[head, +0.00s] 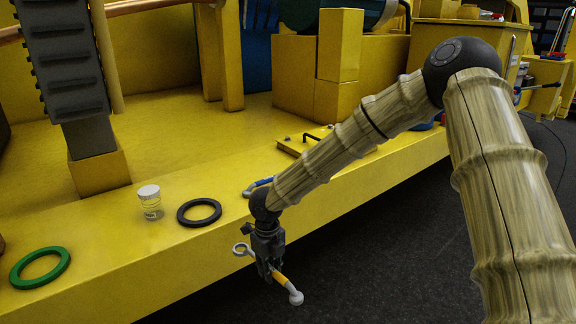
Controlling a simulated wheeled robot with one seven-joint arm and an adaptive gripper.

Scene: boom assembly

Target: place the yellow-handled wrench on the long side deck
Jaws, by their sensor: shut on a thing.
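My gripper (268,268) is shut on the yellow-handled wrench (281,281). The wrench has a grey ring end at the upper left and a grey head at the lower right, with the yellow handle between. The gripper points down and holds the wrench tilted, in front of the deck's front edge as seen here. The gripper's jaws hide the middle of the wrench. The long yellow side deck (105,240) runs from the lower left towards the upper right.
On the deck stand a lidded jar (150,202), a black ring (199,221) and a green ring (40,282). A blue-handled tool (259,185) lies partly behind my arm. A yellow plate with a black handle (311,138) is farther back. Dark floor (380,250) lies in front.

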